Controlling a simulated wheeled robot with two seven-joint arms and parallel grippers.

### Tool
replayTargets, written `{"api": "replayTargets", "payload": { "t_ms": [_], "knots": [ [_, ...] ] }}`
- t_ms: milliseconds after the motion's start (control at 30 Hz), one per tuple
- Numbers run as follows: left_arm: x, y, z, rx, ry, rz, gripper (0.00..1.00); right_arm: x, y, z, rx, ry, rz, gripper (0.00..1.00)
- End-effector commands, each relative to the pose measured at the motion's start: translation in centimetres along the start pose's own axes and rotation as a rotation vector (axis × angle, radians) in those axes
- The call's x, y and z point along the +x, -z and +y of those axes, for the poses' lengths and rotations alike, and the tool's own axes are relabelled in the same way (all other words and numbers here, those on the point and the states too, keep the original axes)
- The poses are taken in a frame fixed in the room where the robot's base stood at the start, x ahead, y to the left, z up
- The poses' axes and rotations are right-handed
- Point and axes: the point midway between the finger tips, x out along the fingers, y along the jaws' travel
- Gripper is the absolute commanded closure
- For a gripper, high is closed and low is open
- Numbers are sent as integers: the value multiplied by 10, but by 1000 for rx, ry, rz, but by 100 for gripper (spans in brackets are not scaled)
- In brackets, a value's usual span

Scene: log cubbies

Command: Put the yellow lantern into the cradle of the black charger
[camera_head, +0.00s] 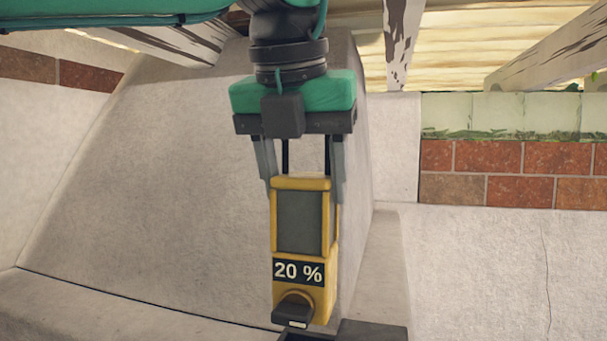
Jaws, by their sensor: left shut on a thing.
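The yellow lantern (304,250) hangs upright from my left gripper (303,185) in the middle of the view. It has a grey panel, a dark label reading "20 %" and a dark knob near its bottom. My left gripper points down, with its two fingers shut on the lantern's top part. A black piece (372,331), which looks like part of the black charger, shows at the bottom edge, just below and right of the lantern. Most of it is cut off, and its cradle cannot be made out. My right gripper is not in view.
A pale sloping plaster wall (170,180) stands behind the lantern. A ledge (120,305) runs along the lower left. Red brick tiles (490,157) and pale green tiles (500,112) line the wall at right. Wooden beams (550,55) cross overhead.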

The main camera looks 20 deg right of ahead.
Motion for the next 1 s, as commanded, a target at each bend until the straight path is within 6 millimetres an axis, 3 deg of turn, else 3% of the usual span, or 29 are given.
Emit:
{"api": "replayTargets", "payload": {
  "t_ms": [500, 1000],
  "knots": [
    [36, 15, 0, -1, 1, -2, 100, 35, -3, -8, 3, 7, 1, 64],
    [39, 16, 0, -1, 1, -2, 100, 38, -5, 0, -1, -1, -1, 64]
  ]
}}
